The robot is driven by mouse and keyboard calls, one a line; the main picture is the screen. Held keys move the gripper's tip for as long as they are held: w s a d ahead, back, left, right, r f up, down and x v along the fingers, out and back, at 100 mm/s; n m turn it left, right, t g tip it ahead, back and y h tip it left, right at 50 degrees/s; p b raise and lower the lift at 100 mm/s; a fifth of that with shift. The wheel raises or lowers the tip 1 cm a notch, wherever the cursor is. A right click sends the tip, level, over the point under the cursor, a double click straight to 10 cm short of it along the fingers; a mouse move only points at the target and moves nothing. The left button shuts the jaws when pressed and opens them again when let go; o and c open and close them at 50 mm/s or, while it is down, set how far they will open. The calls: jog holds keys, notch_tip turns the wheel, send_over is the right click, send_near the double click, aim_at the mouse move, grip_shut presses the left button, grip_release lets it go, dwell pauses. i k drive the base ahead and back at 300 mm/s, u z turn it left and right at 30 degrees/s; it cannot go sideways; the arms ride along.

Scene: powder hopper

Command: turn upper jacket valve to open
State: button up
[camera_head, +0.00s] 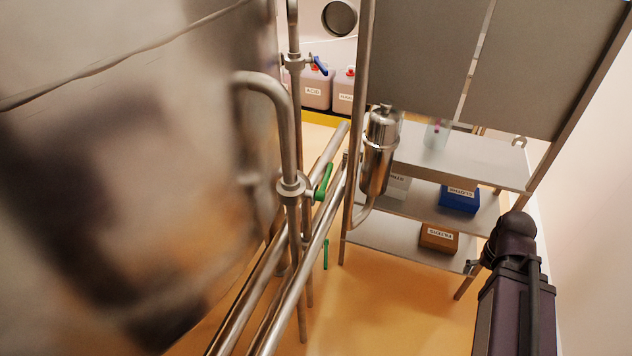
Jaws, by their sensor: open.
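A green valve handle (323,182) sits on a steel fitting (292,186) on the bent pipe beside the large steel vessel (120,190). It is the higher of two green handles, and it slants up and to the right. A lower green handle (325,254) stands nearly upright below it, partly among the pipes. No label shows on either valve. A dark part of my arm (515,290) stands at the lower right, well apart from the valves. My gripper cannot be made out in this view.
A blue-handled valve (320,66) is higher on a rear pipe. Slanting pipes (300,285) run below the green handles. A steel canister (379,150) and a shelf rack (460,160) with boxes stand to the right. The orange floor (390,300) is open between pipes and arm.

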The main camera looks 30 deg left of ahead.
aim_at(320, 195)
jog(key=u, duration=1.2)
